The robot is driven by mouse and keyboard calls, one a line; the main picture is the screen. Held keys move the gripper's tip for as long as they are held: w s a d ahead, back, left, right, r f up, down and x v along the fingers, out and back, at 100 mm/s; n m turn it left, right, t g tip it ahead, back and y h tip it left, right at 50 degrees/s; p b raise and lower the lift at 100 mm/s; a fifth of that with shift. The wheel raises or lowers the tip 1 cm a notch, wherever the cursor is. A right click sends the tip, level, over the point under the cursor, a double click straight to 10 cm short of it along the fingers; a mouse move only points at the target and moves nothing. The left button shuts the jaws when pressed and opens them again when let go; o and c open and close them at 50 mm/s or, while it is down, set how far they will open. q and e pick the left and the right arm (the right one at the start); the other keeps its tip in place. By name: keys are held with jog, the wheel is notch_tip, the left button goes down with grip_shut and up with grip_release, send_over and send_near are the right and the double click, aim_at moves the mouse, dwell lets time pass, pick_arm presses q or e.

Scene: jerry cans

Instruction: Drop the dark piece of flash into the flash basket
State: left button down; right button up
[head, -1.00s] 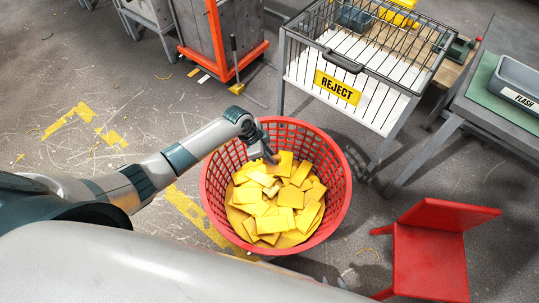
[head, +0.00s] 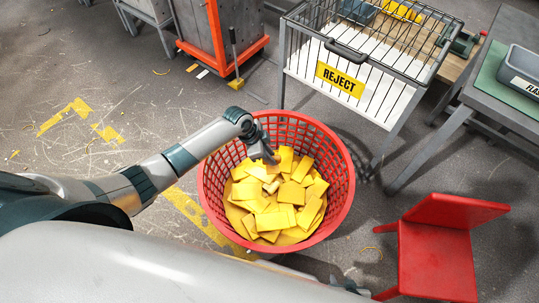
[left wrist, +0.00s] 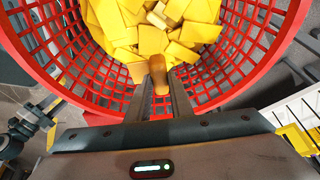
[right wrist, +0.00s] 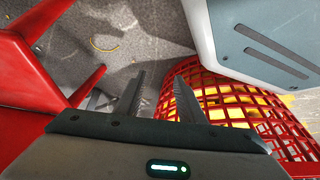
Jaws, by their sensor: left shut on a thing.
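My left gripper (head: 270,156) reaches over the red basket (head: 347,190), which holds a heap of yellow pieces (head: 270,208). In the left wrist view its fingers (left wrist: 158,88) are shut on a small brownish piece (left wrist: 161,80), darker than the yellow heap below it. The piece is inside the outline of the basket rim (left wrist: 72,88); its height above the heap is hard to tell. My right gripper (right wrist: 157,97) is open and empty, with the red basket (right wrist: 265,118) behind it.
A grey tray with a partly cut-off FLASH label (head: 520,68) sits on a bench at the right edge. A wire cage marked REJECT (head: 341,80) stands behind the basket. A red chair (head: 437,245) stands to the right. Open floor lies left of the basket.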

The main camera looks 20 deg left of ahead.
pick_arm(q)
jog(key=shift+f+b, duration=0.35)
jog(key=shift+f, duration=0.2)
pick_arm(e)
jog(key=shift+s+d+f+g, duration=0.3)
jog(key=shift+s+d+f, duration=0.05)
jog(key=shift+s+d, duration=0.2)
pick_arm(q)
jog(key=c, duration=1.5)
grip_release()
jog(key=shift+r, duration=0.1)
jog(key=v, duration=1.7)
jog(key=shift+s+a, duration=0.15)
pick_arm(e)
jog(key=shift+w+a+r, duration=0.2)
jog(key=shift+w+a, duration=0.1)
jog(key=shift+w, duration=0.1)
jog(key=shift+s+d+f, duration=0.15)
jog(key=shift+s+d, duration=0.1)
jog(key=shift+s, duration=0.25)
